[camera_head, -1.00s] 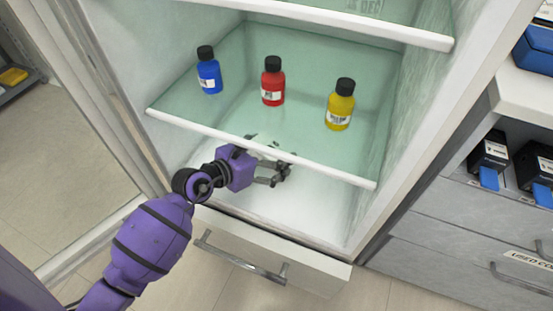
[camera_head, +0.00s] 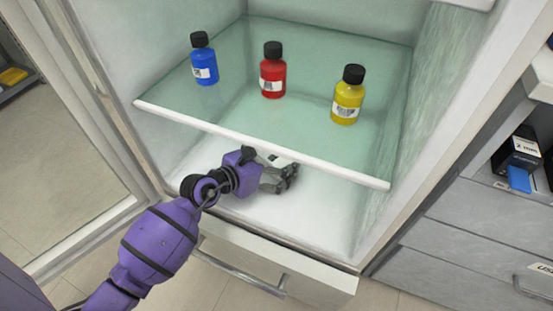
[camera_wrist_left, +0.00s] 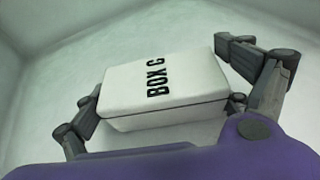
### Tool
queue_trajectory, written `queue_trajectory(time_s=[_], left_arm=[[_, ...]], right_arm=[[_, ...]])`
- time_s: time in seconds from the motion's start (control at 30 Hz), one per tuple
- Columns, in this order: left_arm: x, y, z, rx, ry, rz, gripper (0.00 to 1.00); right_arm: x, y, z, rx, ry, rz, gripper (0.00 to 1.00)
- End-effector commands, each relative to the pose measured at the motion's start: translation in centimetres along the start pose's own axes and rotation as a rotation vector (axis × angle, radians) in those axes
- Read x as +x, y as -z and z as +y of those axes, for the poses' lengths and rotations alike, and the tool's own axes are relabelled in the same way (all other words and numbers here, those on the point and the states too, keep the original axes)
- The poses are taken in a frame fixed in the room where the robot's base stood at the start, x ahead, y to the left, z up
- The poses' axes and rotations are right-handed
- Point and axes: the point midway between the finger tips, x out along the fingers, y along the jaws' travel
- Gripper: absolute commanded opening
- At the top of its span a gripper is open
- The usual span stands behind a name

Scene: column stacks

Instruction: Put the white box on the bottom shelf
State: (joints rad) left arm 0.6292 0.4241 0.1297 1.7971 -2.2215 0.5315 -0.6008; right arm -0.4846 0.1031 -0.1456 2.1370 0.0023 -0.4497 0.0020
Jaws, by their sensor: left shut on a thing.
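In the head view a small part of the white box (camera_head: 281,160) shows behind the fingers. My left gripper (camera_head: 281,176) is shut on it, below the glass shelf and inside the cabinet. The bottom shelf (camera_head: 310,214) is a white floor under the gripper. Whether the box touches this floor is hard to tell. My right gripper is not in view.
A glass shelf with a white front edge (camera_head: 260,146) hangs over my left gripper. It bears a blue bottle (camera_head: 203,62), a red bottle (camera_head: 272,74) and a yellow bottle (camera_head: 347,98). A drawer (camera_head: 300,277) lies below. The bottom shelf's right side is clear.

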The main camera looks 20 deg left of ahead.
Motion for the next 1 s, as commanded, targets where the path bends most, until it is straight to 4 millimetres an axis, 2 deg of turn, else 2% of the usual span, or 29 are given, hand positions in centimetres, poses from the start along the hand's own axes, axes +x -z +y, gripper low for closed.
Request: queue_trajectory(time_s=[0.17, 0.2, 0.23, 0.67, 0.77, 1.0], left_arm=[[0.1, 0.3, 0.0, 0.000, 0.000, -0.001, 0.53], [0.1, 0.4, 0.0, -0.001, 0.001, 0.001, 0.97], [0.1, 0.4, 0.0, -0.001, 0.001, 0.001, 1.00], [-0.1, -0.1, 0.0, 0.000, 0.000, -0.001, 1.00], [-1.4, -0.1, 0.0, 0.000, -0.001, 0.002, 1.00], [-6.6, -0.2, 0.0, 0.002, -0.001, 0.002, 1.00]], right_arm=[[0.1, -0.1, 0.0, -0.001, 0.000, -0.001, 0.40], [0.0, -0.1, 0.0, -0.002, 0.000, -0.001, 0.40], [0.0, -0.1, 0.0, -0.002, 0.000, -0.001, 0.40], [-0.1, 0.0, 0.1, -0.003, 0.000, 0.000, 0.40], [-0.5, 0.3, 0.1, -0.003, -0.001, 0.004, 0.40], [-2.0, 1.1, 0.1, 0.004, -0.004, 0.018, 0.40]])
